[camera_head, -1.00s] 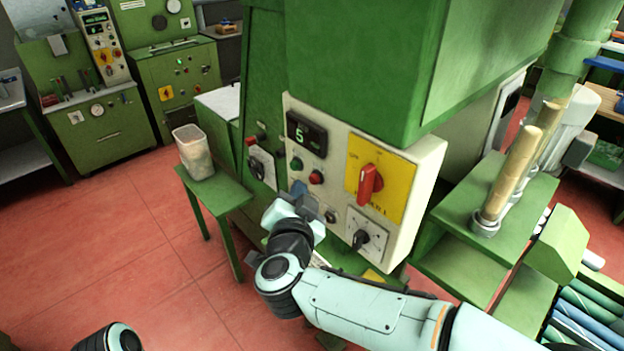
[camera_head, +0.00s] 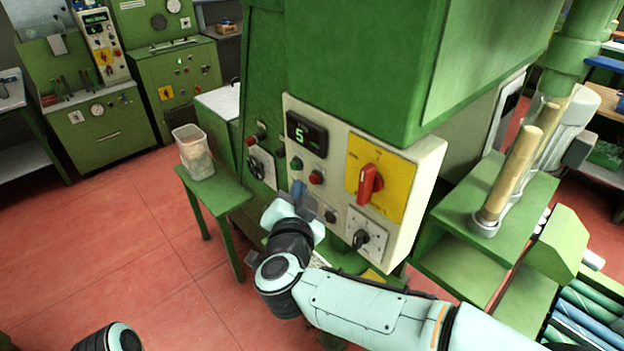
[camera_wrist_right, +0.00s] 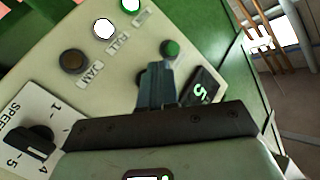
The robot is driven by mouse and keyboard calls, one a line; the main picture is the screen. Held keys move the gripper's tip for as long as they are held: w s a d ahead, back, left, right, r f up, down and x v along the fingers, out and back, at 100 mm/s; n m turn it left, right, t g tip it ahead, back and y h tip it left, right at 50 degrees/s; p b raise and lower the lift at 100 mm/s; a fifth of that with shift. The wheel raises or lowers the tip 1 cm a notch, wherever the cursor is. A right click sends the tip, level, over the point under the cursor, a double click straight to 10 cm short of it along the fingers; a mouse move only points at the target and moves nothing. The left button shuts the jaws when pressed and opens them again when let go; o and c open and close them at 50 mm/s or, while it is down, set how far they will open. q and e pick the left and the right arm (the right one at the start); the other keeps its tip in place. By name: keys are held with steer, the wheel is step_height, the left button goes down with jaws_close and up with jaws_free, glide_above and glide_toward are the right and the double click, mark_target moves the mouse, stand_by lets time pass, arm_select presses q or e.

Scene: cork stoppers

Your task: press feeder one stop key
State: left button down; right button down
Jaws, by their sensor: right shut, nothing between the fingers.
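The cream control panel (camera_head: 338,140) on the green machine carries a display reading 5 (camera_head: 306,134), a green key (camera_head: 297,163) and a red key (camera_head: 317,177). No label on the red key is readable, so I cannot confirm it is the stop key. My right gripper (camera_head: 298,188) is shut and empty, with its tips close to the panel just below the green and red keys. In the right wrist view, the shut fingers (camera_wrist_right: 157,85) point at the panel beside the green key (camera_wrist_right: 170,48); the red key does not show there. I cannot tell whether the tips touch. My left gripper is out of view.
A red rotary switch (camera_head: 369,183) on a yellow plate and a black speed knob (camera_head: 361,238) stick out to the right. A plastic bin (camera_head: 194,152) stands on a green side table to the left.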

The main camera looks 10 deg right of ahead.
steer(key=shift+w+d, duration=0.1)
steer(key=shift+d, duration=0.05)
stand_by(0.7)
steer(key=shift+w+d, duration=0.15)
steer(key=shift+d, duration=0.05)
steer(key=shift+w+d, duration=0.25)
steer(key=shift+d, duration=0.15)
stand_by(0.7)
stand_by(0.4)
steer(key=shift+s+a+p, duration=0.35)
steer(key=shift+s+a, duration=0.15)
steer(key=shift+a, duration=0.2)
steer(key=s+a, duration=0.1)
steer(key=a, duration=0.1)
steer(key=s+a, duration=0.2)
stand_by(0.9)
